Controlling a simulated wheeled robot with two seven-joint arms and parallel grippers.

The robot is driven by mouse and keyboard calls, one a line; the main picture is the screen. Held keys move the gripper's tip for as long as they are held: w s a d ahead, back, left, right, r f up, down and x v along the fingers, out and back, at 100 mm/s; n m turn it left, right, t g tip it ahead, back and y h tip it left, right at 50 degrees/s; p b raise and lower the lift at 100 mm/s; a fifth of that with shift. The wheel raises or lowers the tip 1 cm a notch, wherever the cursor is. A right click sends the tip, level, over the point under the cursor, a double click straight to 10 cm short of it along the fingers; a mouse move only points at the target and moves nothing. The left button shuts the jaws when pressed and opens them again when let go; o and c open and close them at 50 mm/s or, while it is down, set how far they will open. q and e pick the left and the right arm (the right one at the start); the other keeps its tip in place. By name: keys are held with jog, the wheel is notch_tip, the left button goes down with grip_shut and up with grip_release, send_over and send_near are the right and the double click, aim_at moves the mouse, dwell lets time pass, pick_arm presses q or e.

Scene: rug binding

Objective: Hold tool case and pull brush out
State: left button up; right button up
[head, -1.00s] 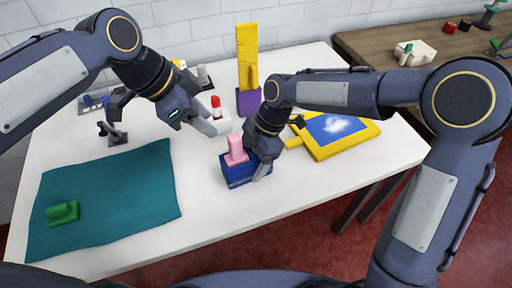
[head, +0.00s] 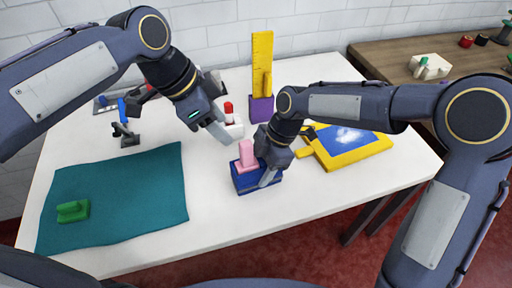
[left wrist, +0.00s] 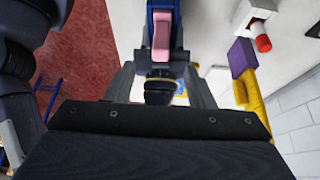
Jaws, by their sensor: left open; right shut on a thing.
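The tool case is a dark blue block (head: 243,184) standing on the white table, right of the teal rug. The pink brush (head: 246,156) stands upright in its top. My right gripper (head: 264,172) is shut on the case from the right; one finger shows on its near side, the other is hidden. My left gripper (head: 226,138) is open and empty, up and left of the brush.
A white block with a red top (head: 229,110) stands close behind my left gripper. A purple holder with a yellow ruler-like piece (head: 262,55) stands at the back. A yellow-framed blue board (head: 345,148) lies right. The teal rug (head: 120,190) bears a green block (head: 73,211).

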aim_at(246, 143)
pick_arm(q)
jog(key=d+y, duration=0.1)
jog(key=w+d+g+y, duration=0.1)
jog(key=d+r+y, duration=0.1)
jog(key=d, duration=0.1)
jog(key=shift+w+y, duration=0.2)
jog(key=shift+y, duration=0.1)
pick_arm(e)
jog(key=shift+w, duration=0.1)
pick_arm(q)
jog(key=shift+w+d+r+n+y, duration=0.2)
jog(key=shift+d+n+y, duration=0.2)
jog(key=shift+d+y, duration=0.15)
notch_tip(246, 143, down, 12)
jog(key=shift+r, duration=0.1)
grip_shut()
jog(key=shift+r, duration=0.15)
